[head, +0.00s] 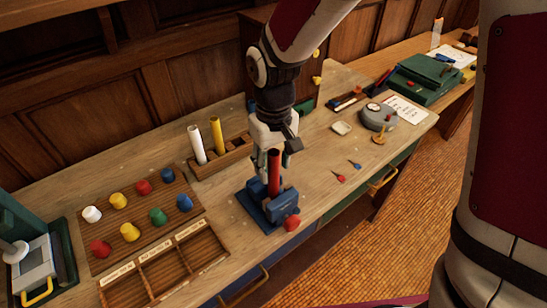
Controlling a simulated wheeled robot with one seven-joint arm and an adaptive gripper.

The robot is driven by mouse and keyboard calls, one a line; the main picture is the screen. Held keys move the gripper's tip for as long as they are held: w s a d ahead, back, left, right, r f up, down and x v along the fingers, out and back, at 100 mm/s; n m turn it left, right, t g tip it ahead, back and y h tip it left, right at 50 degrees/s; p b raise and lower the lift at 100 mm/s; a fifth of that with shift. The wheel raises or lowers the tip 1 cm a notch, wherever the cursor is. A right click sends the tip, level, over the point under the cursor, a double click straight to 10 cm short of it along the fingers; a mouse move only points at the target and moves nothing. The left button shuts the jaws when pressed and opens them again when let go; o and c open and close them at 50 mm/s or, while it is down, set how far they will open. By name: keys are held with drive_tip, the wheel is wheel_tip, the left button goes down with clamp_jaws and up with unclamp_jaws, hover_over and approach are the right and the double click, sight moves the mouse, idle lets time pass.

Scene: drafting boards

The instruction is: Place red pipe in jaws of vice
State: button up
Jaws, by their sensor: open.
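The red pipe (273,172) stands upright in the blue vice (262,208), its lower end between the jaws. The vice stands near the front edge of the workbench, with a red knob (292,223) at its front. My gripper (272,153) is just above and behind the pipe, pointing down, with its fingers open near the pipe's top. I cannot tell whether a finger touches the pipe. The pipe's bottom end is hidden by the vice.
A wooden rack (222,158) holds a white pipe (197,144) and a yellow pipe (217,135) behind left. Several coloured pegs stand on a board (103,258) at left, near a compartment tray (171,271). Two darts (339,178) lie right of the vice, beside bare bench.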

wheel_tip(320, 180, up, 12)
drive_tip(key=shift+f+b, duration=0.2)
drive_tip(key=shift+b, duration=0.45)
drive_tip(key=shift+d+r, duration=0.15)
drive_tip(key=shift+r, duration=0.35)
drive_tip(key=s+d+r+m+t, duration=0.2)
drive_tip(key=s+d+r, duration=0.1)
drive_tip(key=s+d, duration=0.4)
drive_tip(key=s+d+r+m+t, duration=0.3)
drive_tip(key=s+d, duration=0.4)
drive_tip(key=d, duration=0.2)
drive_tip(key=shift+r+t, duration=0.3)
drive_tip(key=shift+r, duration=0.1)
idle(0.5)
